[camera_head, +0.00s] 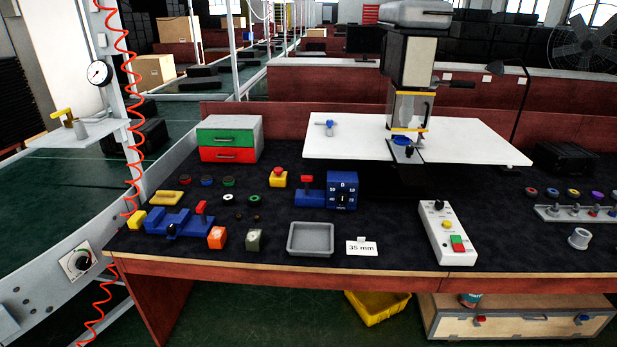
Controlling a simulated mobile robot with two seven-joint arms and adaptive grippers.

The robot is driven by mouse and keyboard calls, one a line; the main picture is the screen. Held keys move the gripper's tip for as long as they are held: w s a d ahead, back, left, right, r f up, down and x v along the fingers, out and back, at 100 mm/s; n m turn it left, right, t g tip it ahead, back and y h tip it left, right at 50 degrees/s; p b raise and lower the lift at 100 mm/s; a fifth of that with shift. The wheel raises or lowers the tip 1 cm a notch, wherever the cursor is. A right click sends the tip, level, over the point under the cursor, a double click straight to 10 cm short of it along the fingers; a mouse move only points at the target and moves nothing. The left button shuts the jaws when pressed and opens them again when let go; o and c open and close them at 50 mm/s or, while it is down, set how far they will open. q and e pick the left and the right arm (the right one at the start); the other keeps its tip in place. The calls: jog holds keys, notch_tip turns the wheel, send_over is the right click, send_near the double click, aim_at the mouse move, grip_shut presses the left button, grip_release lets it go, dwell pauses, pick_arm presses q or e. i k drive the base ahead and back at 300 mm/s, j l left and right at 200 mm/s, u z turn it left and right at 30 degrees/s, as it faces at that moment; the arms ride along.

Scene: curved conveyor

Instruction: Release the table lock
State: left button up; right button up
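A machine (411,62) stands at the back of the workbench, with a wide white table (350,145) around its lower part. A small blue handle (326,125) sits on the table's left part. A blue piece (402,141) and a dark fitting lie under the machine's head, at the table's front edge. I cannot tell which of these is the table lock, or whether it is locked. The underside of the table is in shadow. Neither of my grippers is in view.
The dark bench top holds a drawer box (230,138), a blue fixture (180,222), a blue dial unit (341,190), a grey tray (311,239), a "35 mm" card (362,247) and a white control box (446,232). A conveyor (60,185) runs at left.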

aim_at(306, 179)
jog(key=i+j, duration=0.15)
jog(key=j, duration=0.2)
jog(key=i+j, duration=0.15)
jog(key=j, duration=0.2)
jog(key=i+j, duration=0.15)
jog(key=j, duration=0.25)
jog(key=i+j, duration=0.15)
jog(key=j, duration=0.2)
jog(key=i+j, duration=0.15)
jog(key=j, duration=0.2)
jog(key=z, duration=1.45)
